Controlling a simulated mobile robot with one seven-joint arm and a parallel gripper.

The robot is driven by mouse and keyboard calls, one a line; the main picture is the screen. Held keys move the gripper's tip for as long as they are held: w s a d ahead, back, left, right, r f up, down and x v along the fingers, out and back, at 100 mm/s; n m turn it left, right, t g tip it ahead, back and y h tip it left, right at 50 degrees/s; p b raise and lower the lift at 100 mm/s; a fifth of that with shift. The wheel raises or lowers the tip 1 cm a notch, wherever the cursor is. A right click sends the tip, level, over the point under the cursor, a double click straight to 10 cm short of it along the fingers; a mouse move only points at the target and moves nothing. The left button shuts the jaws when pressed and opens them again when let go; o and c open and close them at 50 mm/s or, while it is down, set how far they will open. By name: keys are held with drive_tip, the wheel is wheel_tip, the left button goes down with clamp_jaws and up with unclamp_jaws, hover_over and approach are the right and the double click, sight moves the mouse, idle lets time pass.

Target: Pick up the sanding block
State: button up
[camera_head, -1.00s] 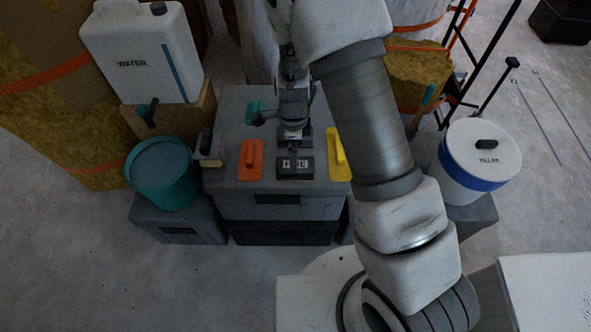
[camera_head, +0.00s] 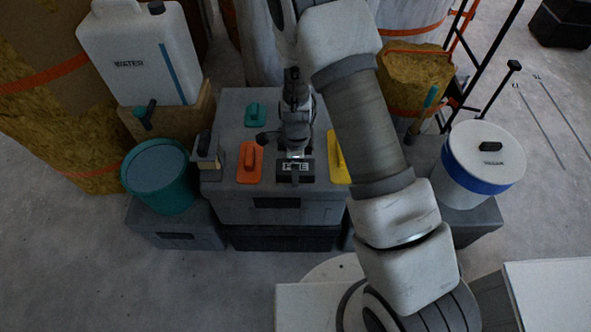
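The sanding block (camera_head: 306,176) appears to be the dark block with a white label, apparently reading "FINE", on the front part of the grey case top, between an orange float and a yellow float. My gripper (camera_head: 295,153) comes down from behind over the block and covers its rear and part of its middle. The fingers are small and dark here, so I cannot tell whether they are open, shut or touching the block.
The orange float (camera_head: 249,163) lies left of the block and the yellow float (camera_head: 339,166) right of it, both close. A teal float (camera_head: 255,114) lies farther back. A brush (camera_head: 206,150), teal bucket (camera_head: 160,190), water canister (camera_head: 140,55) and filler bucket (camera_head: 483,165) stand around the case (camera_head: 228,195).

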drive_tip(key=c, duration=1.1)
drive_tip(key=shift+r, duration=0.15)
wheel_tip(320, 180, up, 5)
drive_tip(key=shift+d+f+p, duration=0.1)
drive_tip(key=shift+f+p, duration=0.1)
drive_tip(key=shift+p, duration=0.75)
drive_tip(key=s+d+r+p, duration=0.2)
drive_tip(key=s+d+r, duration=0.4)
drive_tip(key=d, duration=0.3)
drive_tip(key=shift+s+d, duration=0.2)
drive_tip(key=shift+d, duration=0.1)
